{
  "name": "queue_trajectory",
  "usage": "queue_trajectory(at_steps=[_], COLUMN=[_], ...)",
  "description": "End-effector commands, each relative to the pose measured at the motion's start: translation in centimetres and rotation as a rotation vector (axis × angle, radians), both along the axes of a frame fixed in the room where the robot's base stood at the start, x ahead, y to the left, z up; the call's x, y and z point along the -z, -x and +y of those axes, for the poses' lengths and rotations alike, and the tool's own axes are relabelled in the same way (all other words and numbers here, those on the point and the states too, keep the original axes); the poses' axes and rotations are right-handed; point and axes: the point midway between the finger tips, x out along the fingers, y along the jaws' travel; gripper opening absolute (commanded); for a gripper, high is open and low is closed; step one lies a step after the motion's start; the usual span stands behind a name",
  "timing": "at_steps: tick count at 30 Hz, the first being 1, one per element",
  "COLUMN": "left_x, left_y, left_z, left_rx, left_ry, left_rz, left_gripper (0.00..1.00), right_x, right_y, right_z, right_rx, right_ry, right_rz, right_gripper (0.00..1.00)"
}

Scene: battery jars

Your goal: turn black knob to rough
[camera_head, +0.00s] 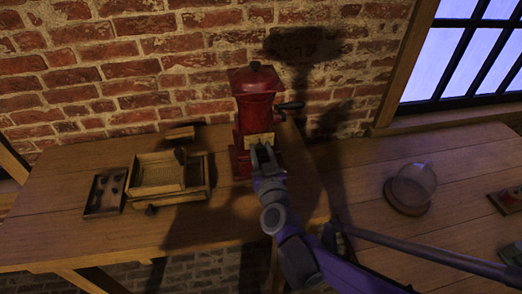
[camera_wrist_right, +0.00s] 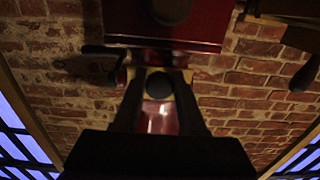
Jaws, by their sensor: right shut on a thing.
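My right gripper (camera_head: 264,156) is up against the grinder's front, just below that plate. In the right wrist view, the round black knob (camera_wrist_right: 158,85) sits between the two fingers of the right gripper (camera_wrist_right: 157,92), which is shut on it. The fingers hide the knob in the head view. I cannot read any marking or tell which setting the knob points to. My left gripper is not in view.
A wooden box (camera_head: 158,172) and a small dark tray (camera_head: 105,192) with dark pieces lie left of the grinder. A glass jar (camera_head: 413,184) on a round wooden base stands on the right-hand table. A brick wall (camera_head: 120,70) rises close behind.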

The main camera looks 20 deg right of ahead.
Motion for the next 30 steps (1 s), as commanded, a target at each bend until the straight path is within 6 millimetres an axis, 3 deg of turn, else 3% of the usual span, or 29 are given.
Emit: queue_trajectory(at_steps=[11, 30], left_x=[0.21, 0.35], left_y=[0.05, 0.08], left_z=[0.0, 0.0], left_rx=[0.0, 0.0], left_ry=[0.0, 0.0], left_rz=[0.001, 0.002], left_gripper=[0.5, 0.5], right_x=[0.01, -0.05], right_y=[0.01, -0.02], right_z=[0.02, 0.11], right_rx=[0.0, 0.0], right_ry=[-0.132, -0.697], right_rz=[-0.031, -0.163], right_gripper=[0.0, 0.0])
